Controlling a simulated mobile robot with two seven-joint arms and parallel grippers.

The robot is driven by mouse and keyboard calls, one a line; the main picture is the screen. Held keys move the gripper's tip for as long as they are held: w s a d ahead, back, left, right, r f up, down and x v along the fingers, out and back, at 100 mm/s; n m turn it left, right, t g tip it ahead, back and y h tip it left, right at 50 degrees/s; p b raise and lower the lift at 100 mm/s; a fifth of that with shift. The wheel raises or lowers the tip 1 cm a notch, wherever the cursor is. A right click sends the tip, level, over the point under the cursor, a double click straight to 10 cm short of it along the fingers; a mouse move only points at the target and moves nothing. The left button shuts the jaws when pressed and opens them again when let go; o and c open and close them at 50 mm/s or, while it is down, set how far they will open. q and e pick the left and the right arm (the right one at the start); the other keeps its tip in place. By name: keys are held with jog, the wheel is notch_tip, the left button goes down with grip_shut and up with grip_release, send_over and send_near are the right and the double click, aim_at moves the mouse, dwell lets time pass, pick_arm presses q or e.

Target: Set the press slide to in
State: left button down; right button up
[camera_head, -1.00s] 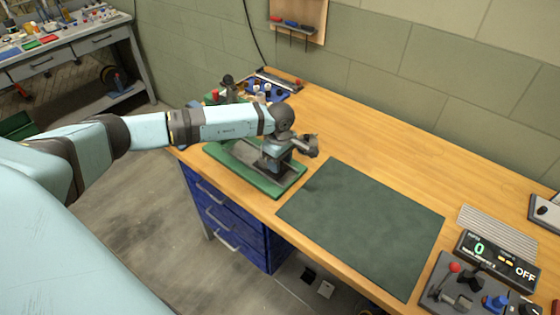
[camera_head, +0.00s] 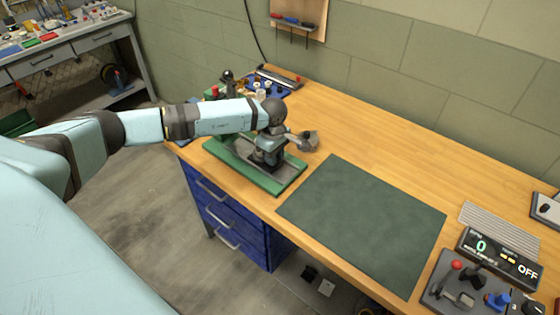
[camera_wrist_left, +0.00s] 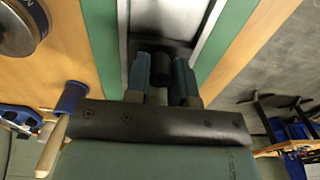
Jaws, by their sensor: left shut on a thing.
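The press slide is a green base (camera_head: 222,154) with a grey channel along its middle, lying on the left part of the wooden bench. In the left wrist view the green side rails (camera_wrist_left: 100,38) flank the pale channel. My left gripper (camera_head: 266,158) reaches down over the channel, its fingers largely hidden in the head view. In the left wrist view the gripper (camera_wrist_left: 161,78) has its two teal fingers closed on either side of a dark knob (camera_wrist_left: 162,67) in the channel. My right gripper is not in view.
A dark green mat (camera_head: 362,222) lies clear on the bench to the right. A control box with levers (camera_head: 480,288) and a display reading OFF (camera_head: 500,258) stand at the far right. Small tools and a blue tray (camera_head: 264,86) lie behind the slide.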

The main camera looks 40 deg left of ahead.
pick_arm(q)
jog(key=shift+a, duration=0.95)
jog(key=c, duration=1)
grip_release()
jog(key=shift+d, duration=0.1)
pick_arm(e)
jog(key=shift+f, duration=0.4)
pick_arm(q)
jog(key=shift+r, duration=0.1)
notch_tip(320, 180, up, 14)
jog(key=p, duration=0.6)
jog(key=shift+f+p, duration=0.2)
jog(key=shift+p, duration=0.1)
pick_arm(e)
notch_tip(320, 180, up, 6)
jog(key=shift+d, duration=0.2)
